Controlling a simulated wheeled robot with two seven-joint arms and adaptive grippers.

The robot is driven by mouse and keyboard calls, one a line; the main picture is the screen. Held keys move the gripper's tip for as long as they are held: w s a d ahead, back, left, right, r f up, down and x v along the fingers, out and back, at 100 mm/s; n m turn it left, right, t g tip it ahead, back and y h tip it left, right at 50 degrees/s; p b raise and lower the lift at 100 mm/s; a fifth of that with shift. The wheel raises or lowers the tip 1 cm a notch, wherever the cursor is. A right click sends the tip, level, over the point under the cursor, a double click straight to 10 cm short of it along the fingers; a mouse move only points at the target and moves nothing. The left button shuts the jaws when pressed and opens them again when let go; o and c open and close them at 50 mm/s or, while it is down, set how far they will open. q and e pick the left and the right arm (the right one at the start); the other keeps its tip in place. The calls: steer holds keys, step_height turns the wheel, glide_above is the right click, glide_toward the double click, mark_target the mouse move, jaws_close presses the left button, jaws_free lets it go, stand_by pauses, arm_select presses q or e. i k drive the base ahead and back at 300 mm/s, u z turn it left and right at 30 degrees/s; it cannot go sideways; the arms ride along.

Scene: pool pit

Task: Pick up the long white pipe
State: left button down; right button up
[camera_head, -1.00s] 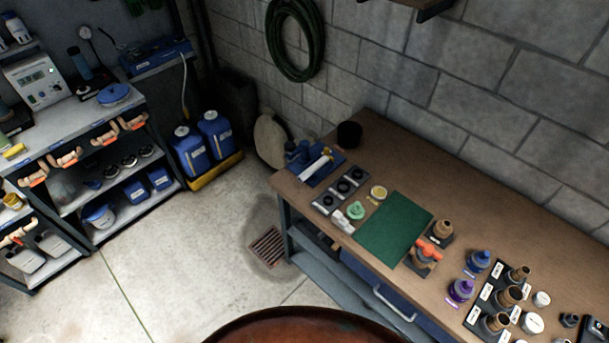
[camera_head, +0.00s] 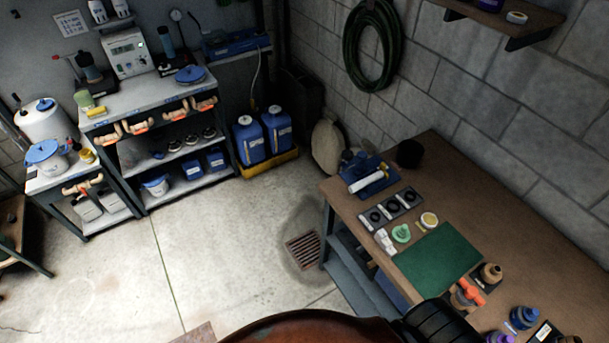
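A short-looking white cylinder (camera_head: 366,182), likely the white pipe, lies at a slant on a blue holder (camera_head: 374,168) at the far left corner of the brown workbench (camera_head: 480,205). No other long white pipe is clear in this view. Neither of my grippers shows. A dark ribbed part at the bottom edge seems to be mine, but no fingers are visible.
A green mat (camera_head: 440,258), a black tray of rings (camera_head: 391,208) and several bottles occupy the bench. Blue jugs (camera_head: 249,140) stand in a yellow tray by the wall. Shelves (camera_head: 150,98) hold fittings at the left. The concrete floor (camera_head: 215,240) between is largely clear.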

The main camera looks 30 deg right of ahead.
mark_target(355, 188)
steer(key=u, duration=0.35)
steer(key=i, duration=1.6)
steer(key=z, duration=0.25)
